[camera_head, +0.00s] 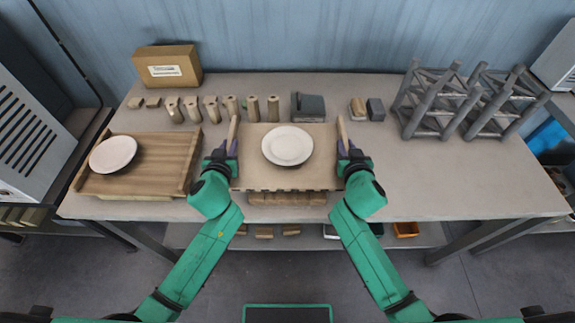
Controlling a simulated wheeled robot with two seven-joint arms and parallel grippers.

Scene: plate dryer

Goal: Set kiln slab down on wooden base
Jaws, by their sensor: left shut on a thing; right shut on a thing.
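The kiln slab (262,176) is a flat tan board in the middle of the head view, with a white plate (287,145) lying on it. My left gripper (232,148) is shut on its left side, and my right gripper (345,148) is shut on its right side. The slab looks level; its height above what lies below cannot be told. A brown wooden piece (287,199) shows below its front edge and may be part of the wooden base; the rest is hidden under the slab.
A wooden tray (150,186) with another white plate (113,154) lies at the left. Several small cylinders (253,108) and blocks stand behind the slab. A cardboard box (168,69) stands at the back left, grey racks (438,103) at the back right. The table's right front is clear.

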